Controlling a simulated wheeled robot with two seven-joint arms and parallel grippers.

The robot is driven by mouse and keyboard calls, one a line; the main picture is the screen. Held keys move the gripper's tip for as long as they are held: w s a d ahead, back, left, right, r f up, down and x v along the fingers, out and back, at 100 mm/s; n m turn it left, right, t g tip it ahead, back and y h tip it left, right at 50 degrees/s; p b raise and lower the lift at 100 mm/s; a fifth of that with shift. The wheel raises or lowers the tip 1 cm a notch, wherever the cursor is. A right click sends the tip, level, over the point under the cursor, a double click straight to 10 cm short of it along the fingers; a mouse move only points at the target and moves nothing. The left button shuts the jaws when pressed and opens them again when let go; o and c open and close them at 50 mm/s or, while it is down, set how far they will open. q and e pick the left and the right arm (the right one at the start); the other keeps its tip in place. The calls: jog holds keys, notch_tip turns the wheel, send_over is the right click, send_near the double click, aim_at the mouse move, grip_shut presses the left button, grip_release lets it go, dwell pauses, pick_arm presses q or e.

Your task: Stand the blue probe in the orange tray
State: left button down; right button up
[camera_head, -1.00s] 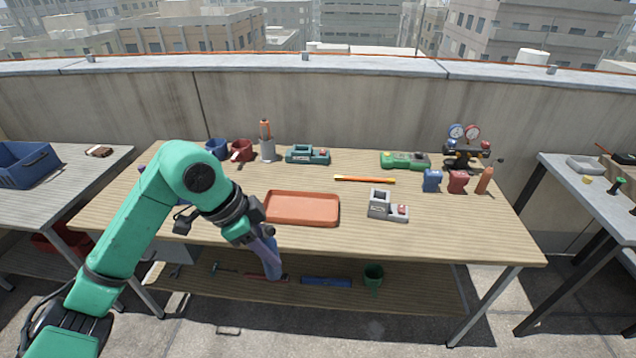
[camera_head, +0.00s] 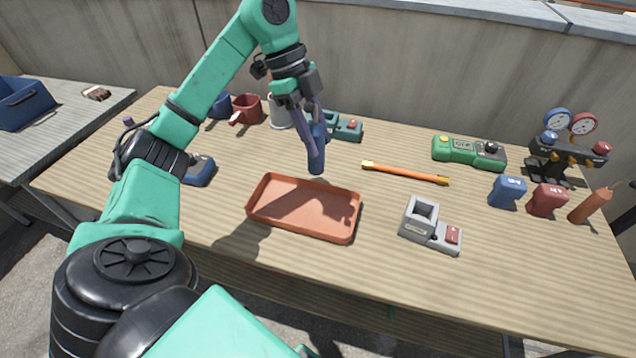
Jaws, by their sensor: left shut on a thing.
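The blue probe (camera_head: 317,158) is held by my left gripper (camera_head: 312,128), which is shut on its upper part. The probe points down, close to upright, and its lower end shows just behind the tray's far rim in the picture. It appears to be in the air, though its exact height is hard to tell. The orange tray (camera_head: 303,212) lies flat on the wooden table and looks empty. The gripper fingers cover part of the probe's top. My right gripper is not in view.
An orange rod (camera_head: 405,173) lies right of the tray. A grey holder (camera_head: 428,228) stands further right. A blue device (camera_head: 199,170) lies left. The table front is clear.

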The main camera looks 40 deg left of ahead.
pick_arm(q)
jog(key=f, duration=0.6)
jog(key=f+b, duration=0.1)
jog(key=f, duration=0.5)
jog(key=shift+w+f, duration=0.2)
jog(key=shift+f, duration=0.15)
jog(key=shift+w+a+f, duration=0.1)
jog(key=shift+w+f, duration=0.05)
jog(key=shift+f, duration=0.15)
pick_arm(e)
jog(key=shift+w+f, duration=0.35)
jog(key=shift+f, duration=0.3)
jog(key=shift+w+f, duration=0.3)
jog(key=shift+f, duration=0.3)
pick_arm(q)
jog(key=shift+f, duration=0.1)
jog(key=shift+c, duration=2.3)
grip_release()
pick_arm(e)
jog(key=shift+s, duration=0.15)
pick_arm(q)
jog(key=p+v, duration=0.1)
jog(key=v, duration=1.1)
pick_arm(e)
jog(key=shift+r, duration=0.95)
pick_arm(q)
jog(key=shift+p, duration=0.3)
